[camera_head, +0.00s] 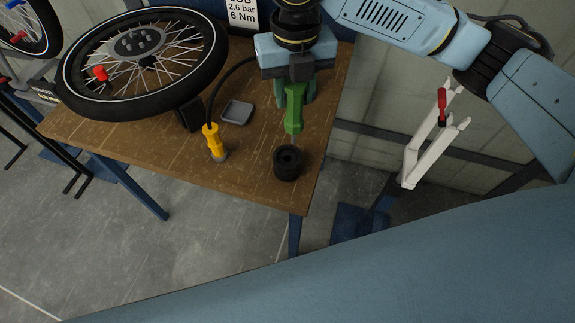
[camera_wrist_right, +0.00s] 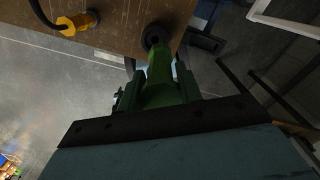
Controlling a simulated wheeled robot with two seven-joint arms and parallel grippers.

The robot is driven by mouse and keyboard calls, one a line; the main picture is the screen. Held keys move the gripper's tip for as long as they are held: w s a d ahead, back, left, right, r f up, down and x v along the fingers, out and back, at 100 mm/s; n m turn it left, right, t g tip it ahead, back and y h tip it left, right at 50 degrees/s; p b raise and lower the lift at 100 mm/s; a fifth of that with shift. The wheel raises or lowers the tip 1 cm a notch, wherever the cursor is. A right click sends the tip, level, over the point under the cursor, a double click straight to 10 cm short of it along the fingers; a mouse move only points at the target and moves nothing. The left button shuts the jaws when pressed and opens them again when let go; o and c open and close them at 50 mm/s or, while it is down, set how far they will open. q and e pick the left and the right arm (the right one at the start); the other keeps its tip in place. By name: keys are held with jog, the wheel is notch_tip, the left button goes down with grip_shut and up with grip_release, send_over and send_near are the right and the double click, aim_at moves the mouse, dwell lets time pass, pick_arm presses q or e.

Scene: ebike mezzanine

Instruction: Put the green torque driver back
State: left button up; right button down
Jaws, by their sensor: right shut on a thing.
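The green torque driver (camera_head: 293,108) is held in my right gripper (camera_head: 292,92), which is shut on it. It points downward above the wooden table, near the table's right edge. A black round holder (camera_head: 288,164) with a hole in its top stands on the table, just below the driver in the head view. In the right wrist view the driver (camera_wrist_right: 160,78) reaches toward the black holder (camera_wrist_right: 156,36). My left gripper is not in view.
A yellow tool (camera_head: 211,140) with a black cable stands left of the holder on the table (camera_head: 150,150). A small grey tray (camera_head: 237,112) lies behind. A spoked wheel (camera_head: 142,60) fills the table's left. A white fork-shaped part (camera_head: 412,160) is right of the table.

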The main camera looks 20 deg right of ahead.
aim_at(287, 84)
jog(key=n, duration=0.2)
jog(key=a+n, duration=0.1)
jog(key=n, duration=0.4)
jog(key=shift+s+a+r+p, duration=0.15)
jog(key=shift+a+r+p, duration=0.1)
jog(key=shift+r+p, duration=0.15)
notch_tip(287, 84, down, 10)
jog(key=shift+f, duration=0.1)
jog(key=shift+f, duration=0.3)
jog(key=c, duration=0.9)
grip_release()
jog(key=shift+c, duration=0.2)
notch_tip(287, 84, up, 13)
jog(key=shift+f, duration=0.1)
